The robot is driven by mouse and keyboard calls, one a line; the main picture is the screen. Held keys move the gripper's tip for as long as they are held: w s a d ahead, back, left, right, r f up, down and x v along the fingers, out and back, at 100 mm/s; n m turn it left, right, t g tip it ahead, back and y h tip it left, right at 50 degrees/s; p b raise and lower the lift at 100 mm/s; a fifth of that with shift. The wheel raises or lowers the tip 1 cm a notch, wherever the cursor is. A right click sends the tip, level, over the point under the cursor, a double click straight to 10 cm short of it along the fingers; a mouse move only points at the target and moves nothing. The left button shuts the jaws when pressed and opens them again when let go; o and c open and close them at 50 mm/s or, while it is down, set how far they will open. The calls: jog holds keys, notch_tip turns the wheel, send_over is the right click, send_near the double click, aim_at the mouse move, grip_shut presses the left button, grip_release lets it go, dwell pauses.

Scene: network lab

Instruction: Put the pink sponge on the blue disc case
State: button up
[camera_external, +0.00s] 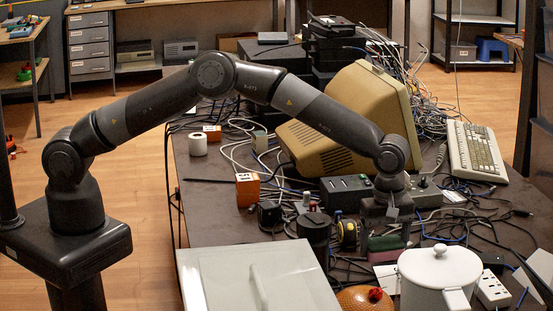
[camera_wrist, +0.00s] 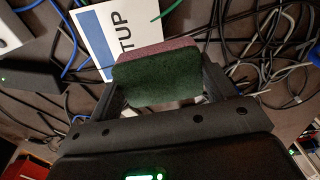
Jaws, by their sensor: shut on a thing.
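My gripper (camera_external: 387,226) is shut on the sponge (camera_external: 386,243), below the wrist at the right of the crowded table. In the wrist view the sponge (camera_wrist: 156,82) shows a dark green face and a dull pink layer along its far edge, held between the two fingers. Behind the sponge lies a flat white case with a blue panel and the letters "TUP" (camera_wrist: 97,40); it looks like the disc case. The sponge hides part of it. I cannot tell whether the sponge touches it. In the external view I cannot make out the case clearly.
A white lidded pot (camera_external: 437,272) stands close in front of my gripper. An orange round object (camera_external: 362,299) and a white panel (camera_external: 230,280) lie nearby. A beige monitor (camera_external: 335,130) and keyboard (camera_external: 476,152) stand behind. Black and blue cables (camera_wrist: 255,45) cover much of the tabletop.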

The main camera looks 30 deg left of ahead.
aim_at(391, 236)
jog(key=w+f, duration=0.2)
jog(key=w, duration=0.1)
jog(key=shift+w+d, duration=0.1)
jog(key=shift+w+f, duration=0.1)
jog(key=shift+f, duration=1.9)
jog(key=o, duration=1)
jog(key=shift+f, duration=0.15)
jog(key=shift+c, duration=0.2)
